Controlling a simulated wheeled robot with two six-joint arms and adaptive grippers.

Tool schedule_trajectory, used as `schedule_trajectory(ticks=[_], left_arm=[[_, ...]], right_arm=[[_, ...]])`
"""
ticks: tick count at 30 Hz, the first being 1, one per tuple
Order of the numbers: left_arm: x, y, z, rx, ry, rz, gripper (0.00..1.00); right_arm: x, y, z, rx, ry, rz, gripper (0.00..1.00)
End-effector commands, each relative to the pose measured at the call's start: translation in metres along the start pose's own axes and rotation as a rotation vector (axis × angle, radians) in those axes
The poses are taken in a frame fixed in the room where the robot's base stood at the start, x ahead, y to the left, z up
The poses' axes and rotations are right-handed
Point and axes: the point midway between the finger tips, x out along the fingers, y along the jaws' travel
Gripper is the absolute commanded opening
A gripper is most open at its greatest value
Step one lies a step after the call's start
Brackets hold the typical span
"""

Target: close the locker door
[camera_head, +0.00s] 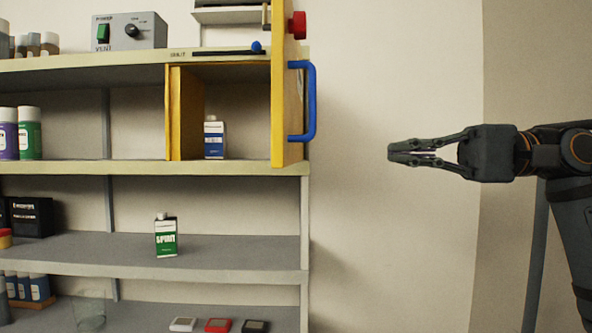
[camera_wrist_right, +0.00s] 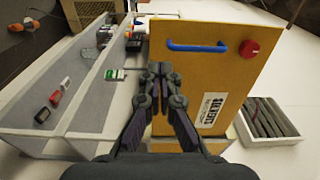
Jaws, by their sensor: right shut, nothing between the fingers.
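The yellow locker (camera_head: 185,110) stands on a shelf in the head view. Its door (camera_head: 278,115) is swung open and seen almost edge-on, with a blue handle (camera_head: 312,100) and a red knob (camera_head: 298,25) on its right side. A white and blue container (camera_head: 214,140) stands inside. My right gripper (camera_head: 390,152) is shut and empty, to the right of the handle and apart from it. In the right wrist view, the door (camera_wrist_right: 200,75) shows its broad yellow face with a white label, behind the fingers (camera_wrist_right: 160,70). My left gripper is not in view.
The shelf unit (camera_head: 150,265) fills the left of the head view. It holds a green and white can (camera_head: 166,236), several bottles and a grey power box (camera_head: 130,31). Space around my right gripper looks clear.

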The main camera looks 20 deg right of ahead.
Motion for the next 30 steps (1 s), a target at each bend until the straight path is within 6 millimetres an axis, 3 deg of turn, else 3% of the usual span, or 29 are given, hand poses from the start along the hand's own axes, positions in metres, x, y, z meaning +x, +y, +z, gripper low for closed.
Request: schedule_trajectory(ticks=[2, 8, 13, 24, 30], left_arm=[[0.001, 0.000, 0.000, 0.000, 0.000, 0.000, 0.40], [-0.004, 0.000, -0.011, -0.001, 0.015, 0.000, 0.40], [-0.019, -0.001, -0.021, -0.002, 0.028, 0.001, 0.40], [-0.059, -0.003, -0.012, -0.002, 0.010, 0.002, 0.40], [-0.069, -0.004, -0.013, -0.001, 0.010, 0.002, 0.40]], right_arm=[[-0.001, -0.001, 0.010, -0.003, -0.016, 0.007, 0.00], [0.006, -0.004, 0.010, -0.002, -0.020, 0.008, 0.00], [0.036, -0.006, 0.011, -0.001, -0.023, 0.007, 0.00], [0.113, -0.007, 0.012, 0.000, -0.022, 0.004, 0.00], [0.135, -0.004, 0.012, -0.002, -0.019, 0.004, 0.00]])
